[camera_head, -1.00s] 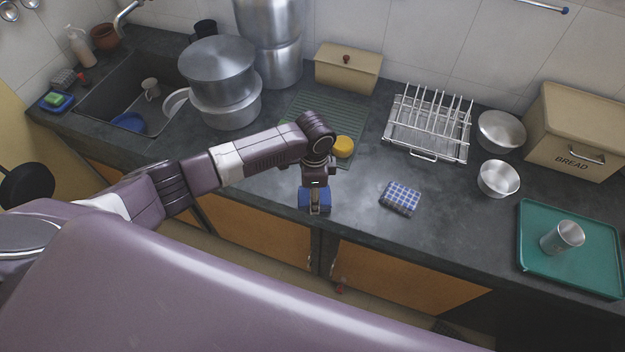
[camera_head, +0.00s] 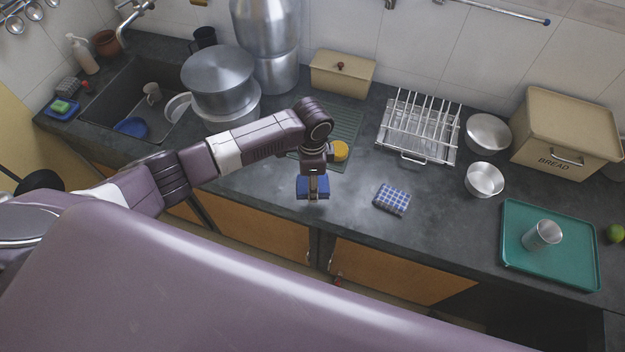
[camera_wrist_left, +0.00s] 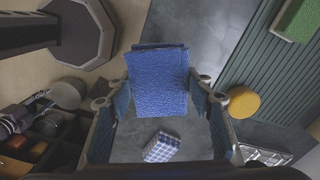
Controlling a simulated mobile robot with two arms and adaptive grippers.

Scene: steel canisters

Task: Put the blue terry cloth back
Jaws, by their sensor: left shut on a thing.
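The blue terry cloth (camera_head: 303,187) is folded and held in my left gripper (camera_head: 315,190), above the front part of the grey counter. In the left wrist view the cloth (camera_wrist_left: 158,80) sits between the two fingers, which are shut on it. A blue-and-white checked cloth (camera_head: 392,199) lies folded on the counter to the right of the gripper; it also shows in the left wrist view (camera_wrist_left: 161,147). My right gripper is not in view.
A ribbed green mat (camera_head: 347,122) with a yellow round sponge (camera_head: 340,151) lies behind my left gripper. Stacked pots (camera_head: 217,75), a wire rack (camera_head: 418,128), steel bowls (camera_head: 484,180) and a teal tray (camera_head: 520,255) stand around.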

